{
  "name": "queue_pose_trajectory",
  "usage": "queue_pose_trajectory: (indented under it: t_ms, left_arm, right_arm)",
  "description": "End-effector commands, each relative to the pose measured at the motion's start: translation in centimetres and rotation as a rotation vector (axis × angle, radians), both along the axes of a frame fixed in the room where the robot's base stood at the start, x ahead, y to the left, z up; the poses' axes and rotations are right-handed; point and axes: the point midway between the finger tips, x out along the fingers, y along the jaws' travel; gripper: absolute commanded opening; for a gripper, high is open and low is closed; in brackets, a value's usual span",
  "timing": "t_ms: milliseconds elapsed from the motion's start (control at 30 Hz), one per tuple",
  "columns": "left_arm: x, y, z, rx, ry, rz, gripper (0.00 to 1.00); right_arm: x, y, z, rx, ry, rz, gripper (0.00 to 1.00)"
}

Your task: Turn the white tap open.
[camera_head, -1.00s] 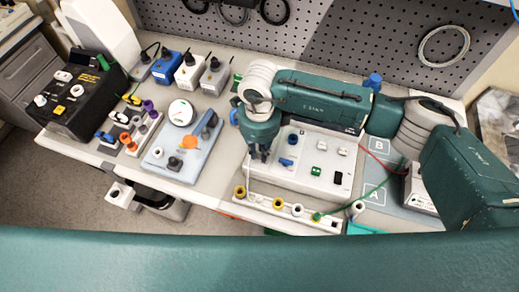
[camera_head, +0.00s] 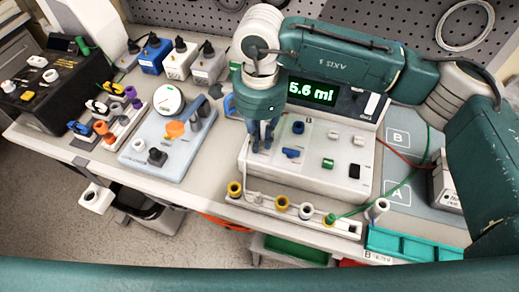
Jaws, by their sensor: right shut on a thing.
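The white infusion pump box (camera_head: 315,181) stands at centre right, its green display (camera_head: 312,92) reading 5.6 ml. Two small white parts, at the middle (camera_head: 333,135) and the right (camera_head: 358,140) of its panel, look like taps; I cannot tell which is the white tap. A blue tap (camera_head: 291,152) and a green one (camera_head: 328,163) sit near them. My right gripper (camera_head: 263,146) points down over the panel's left end, left of the blue tap. Its fingers are shut on a small part that they hide. My left gripper is not in view.
A white rail (camera_head: 292,206) with coloured rings runs along the pump's front. A grey-blue board with a dial (camera_head: 168,100) and knobs stands left. A black box (camera_head: 50,92) is further left. Red and green cables run right of the pump. A teal tray (camera_head: 415,243) lies front right.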

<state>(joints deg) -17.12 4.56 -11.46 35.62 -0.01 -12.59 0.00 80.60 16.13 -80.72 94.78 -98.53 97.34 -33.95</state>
Motion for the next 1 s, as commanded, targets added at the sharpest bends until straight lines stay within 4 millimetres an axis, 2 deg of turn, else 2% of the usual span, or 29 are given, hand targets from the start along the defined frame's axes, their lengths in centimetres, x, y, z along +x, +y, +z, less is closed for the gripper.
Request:
queue_pose_trajectory:
  t_ms: [33, 300, 933, 967, 1000]
  left_arm:
    - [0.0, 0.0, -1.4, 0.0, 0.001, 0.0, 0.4]
    - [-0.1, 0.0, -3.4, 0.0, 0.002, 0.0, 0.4]
    - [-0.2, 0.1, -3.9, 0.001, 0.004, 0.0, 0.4]
    - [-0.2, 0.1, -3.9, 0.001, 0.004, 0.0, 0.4]
    - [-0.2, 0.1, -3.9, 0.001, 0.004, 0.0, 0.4]
  right_arm:
    - [0.2, 0.0, -0.4, 0.002, -0.006, 0.03, 0.0]
    - [0.2, 0.0, -0.1, 0.003, -0.004, 0.155, 0.0]
    - [0.2, 0.0, 0.3, 0.003, -0.005, 0.203, 0.0]
    - [0.2, 0.0, 0.3, 0.003, -0.005, 0.203, 0.19]
    - [0.2, 0.0, 0.3, 0.003, -0.005, 0.203, 0.27]
